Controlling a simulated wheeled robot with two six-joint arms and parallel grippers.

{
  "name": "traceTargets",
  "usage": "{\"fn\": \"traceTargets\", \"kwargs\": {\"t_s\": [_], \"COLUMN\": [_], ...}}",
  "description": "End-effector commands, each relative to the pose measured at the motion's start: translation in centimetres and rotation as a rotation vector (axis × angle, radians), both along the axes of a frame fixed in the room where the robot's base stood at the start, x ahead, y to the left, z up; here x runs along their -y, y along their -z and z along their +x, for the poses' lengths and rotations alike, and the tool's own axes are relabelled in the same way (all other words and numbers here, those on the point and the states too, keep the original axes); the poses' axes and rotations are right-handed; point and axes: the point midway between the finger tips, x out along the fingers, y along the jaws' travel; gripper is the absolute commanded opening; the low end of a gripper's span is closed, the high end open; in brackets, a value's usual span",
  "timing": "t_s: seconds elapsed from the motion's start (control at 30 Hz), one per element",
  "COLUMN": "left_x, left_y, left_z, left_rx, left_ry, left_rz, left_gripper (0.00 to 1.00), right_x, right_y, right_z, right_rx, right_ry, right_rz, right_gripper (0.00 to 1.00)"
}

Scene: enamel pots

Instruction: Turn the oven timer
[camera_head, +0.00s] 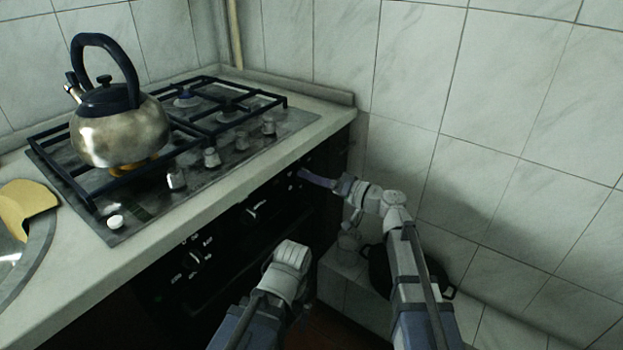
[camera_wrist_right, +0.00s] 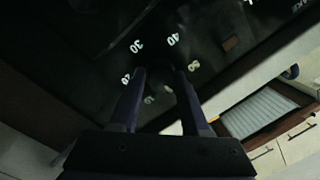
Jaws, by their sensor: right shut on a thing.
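The oven timer is on the dark oven front (camera_head: 225,240), near its right end. In the right wrist view the timer dial (camera_wrist_right: 155,55) shows white numbers such as 20, 30, 40 and 50 around its centre. My right gripper (camera_head: 304,174) reaches the panel from the right. In the right wrist view its two dark fingers (camera_wrist_right: 160,72) are over the dial, shut on the timer knob, which is dark and mostly hidden between them. My left arm's wrist shows at the lower middle of the head view, but its gripper fingers are not visible.
A steel kettle (camera_head: 120,132) stands on the gas hob (camera_head: 225,160) above the oven. Other oven knobs (camera_head: 253,212) are left of the timer. A dark pot (camera_head: 379,270) sits low beside my right arm, near the tiled wall (camera_head: 500,150).

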Motion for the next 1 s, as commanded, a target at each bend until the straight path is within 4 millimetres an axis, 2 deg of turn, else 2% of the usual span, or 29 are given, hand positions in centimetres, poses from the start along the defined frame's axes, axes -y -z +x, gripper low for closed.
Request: {"fn": "traceTargets", "kwargs": {"t_s": [0.37, 1.0], "left_x": [0.0, 0.1], "left_y": [0.5, 1.7], "left_z": [0.0, 0.0], "left_rx": [0.0, 0.0], "left_ry": [0.001, 0.003], "left_rz": [-0.001, -0.002], "left_gripper": [0.97, 0.97], "right_x": [-0.1, -0.1], "right_y": [0.0, 0.0], "right_z": [-0.1, -0.2], "right_rx": [-0.139, -0.617], "right_ry": [-0.003, -0.002], "right_rz": [0.105, 0.454], "right_gripper": [0.0, 0.0]}}
